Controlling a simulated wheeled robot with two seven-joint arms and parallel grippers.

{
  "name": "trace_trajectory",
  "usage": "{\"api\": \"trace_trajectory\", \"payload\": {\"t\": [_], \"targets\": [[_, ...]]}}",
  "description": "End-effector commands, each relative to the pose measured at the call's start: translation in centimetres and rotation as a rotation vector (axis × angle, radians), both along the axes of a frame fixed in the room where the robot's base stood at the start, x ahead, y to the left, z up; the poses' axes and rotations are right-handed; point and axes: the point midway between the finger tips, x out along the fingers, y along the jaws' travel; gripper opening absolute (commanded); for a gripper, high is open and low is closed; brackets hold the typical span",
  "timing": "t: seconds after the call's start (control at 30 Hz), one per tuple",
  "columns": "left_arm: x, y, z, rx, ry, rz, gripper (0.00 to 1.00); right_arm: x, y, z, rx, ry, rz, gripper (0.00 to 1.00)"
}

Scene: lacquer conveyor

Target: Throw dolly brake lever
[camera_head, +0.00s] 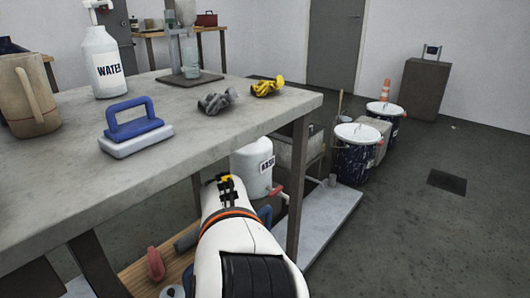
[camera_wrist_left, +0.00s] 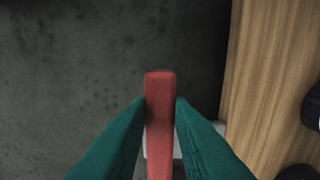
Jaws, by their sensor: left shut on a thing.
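My left gripper (camera_wrist_left: 160,112) is shut on a red lever (camera_wrist_left: 160,90) in the left wrist view. Its two teal fingers lie along either side of the lever, whose rounded end sticks out beyond the fingertips. The lever's base is hidden, and I cannot tell its tilt. A small pale part shows behind the lever. In the head view one of my white arms comes up from the bottom middle beside the bench; no fingertips show clearly there. My right gripper is not seen.
A white drum (camera_head: 251,165) stands beneath. Wooden boards (camera_wrist_left: 262,90) border the dark floor in the wrist view. Open floor (camera_head: 410,235) lies to the right.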

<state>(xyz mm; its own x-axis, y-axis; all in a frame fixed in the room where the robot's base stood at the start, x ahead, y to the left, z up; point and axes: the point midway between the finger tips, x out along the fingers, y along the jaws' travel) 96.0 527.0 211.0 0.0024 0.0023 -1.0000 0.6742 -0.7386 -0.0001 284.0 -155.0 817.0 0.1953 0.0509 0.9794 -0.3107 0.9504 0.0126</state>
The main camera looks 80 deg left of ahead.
Motion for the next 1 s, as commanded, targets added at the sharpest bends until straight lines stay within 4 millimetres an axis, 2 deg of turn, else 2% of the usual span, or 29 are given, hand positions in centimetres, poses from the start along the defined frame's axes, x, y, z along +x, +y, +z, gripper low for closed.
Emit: {"api": "trace_trajectory", "payload": {"t": [0.03, 0.13, 0.53, 0.57, 0.7, 1.0], "targets": [[-0.70, 0.16, -0.07, 0.002, 0.010, -0.003, 0.00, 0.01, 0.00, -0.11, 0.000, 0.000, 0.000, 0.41], [-1.02, 0.23, -0.04, 0.001, 0.009, -0.010, 0.00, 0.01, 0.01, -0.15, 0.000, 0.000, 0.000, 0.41], [-1.26, 0.30, 0.01, 0.002, 0.013, -0.017, 0.00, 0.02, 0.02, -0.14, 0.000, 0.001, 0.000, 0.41], [-1.27, 0.30, 0.01, 0.002, 0.013, -0.017, 0.21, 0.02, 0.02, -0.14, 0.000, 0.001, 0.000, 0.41], [-1.18, 0.28, 0.01, 0.001, 0.011, -0.016, 0.42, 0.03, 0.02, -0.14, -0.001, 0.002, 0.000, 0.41], [-0.65, 0.13, 0.04, -0.001, 0.004, -0.010, 0.42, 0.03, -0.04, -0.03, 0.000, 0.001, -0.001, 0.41]]}}
